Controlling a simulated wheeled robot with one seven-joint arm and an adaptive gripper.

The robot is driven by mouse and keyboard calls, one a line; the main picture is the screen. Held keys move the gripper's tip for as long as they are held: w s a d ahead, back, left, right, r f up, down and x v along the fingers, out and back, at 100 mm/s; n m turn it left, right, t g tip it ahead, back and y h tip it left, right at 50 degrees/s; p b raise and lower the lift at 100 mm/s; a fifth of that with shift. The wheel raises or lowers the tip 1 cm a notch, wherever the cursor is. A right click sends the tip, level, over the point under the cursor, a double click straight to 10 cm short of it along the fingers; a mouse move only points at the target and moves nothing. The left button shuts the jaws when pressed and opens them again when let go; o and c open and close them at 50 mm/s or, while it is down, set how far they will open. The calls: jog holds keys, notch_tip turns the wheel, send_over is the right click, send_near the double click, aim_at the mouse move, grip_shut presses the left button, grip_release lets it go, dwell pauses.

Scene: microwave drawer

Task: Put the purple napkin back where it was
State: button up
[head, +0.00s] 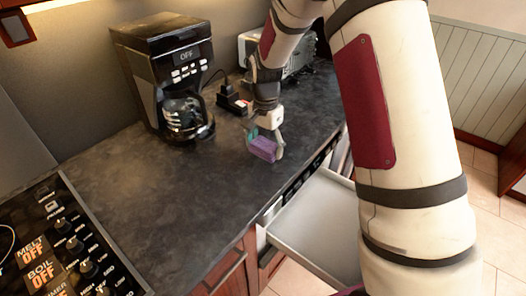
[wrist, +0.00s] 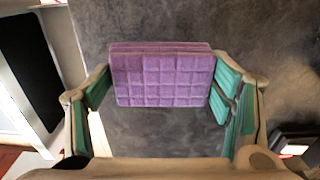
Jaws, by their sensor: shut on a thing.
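The purple napkin (head: 262,149) is a folded block with a grid pattern. My gripper (head: 265,143) is shut on it from above, over the dark countertop near its front edge. In the wrist view the napkin (wrist: 163,80) sits between the green-padded fingers of my gripper (wrist: 160,90). I cannot tell whether the napkin touches the counter or is a little above it. An open drawer (head: 312,222) with a pale, empty-looking inside sticks out below the counter, to the right of the napkin. My arm hides part of the drawer.
A black coffee maker (head: 165,75) stands on the counter at the back left. A toaster-like appliance (head: 300,62) and a black plug-like item (head: 232,98) are behind my gripper. A stove panel with knobs (head: 70,240) is at the front left. The counter (head: 165,200) between is clear.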

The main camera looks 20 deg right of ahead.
aim_at(263, 152)
jog(key=shift+w+a, duration=0.1)
jog(key=shift+w, duration=0.15)
jog(key=shift+w+f+p, duration=0.2)
jog(key=shift+f, duration=0.75)
jog(key=shift+w+f+p, duration=0.15)
jog(key=shift+f+p, duration=0.05)
jog(key=shift+f, duration=0.7)
jog(key=shift+f, duration=0.15)
jog(key=o, duration=1.1)
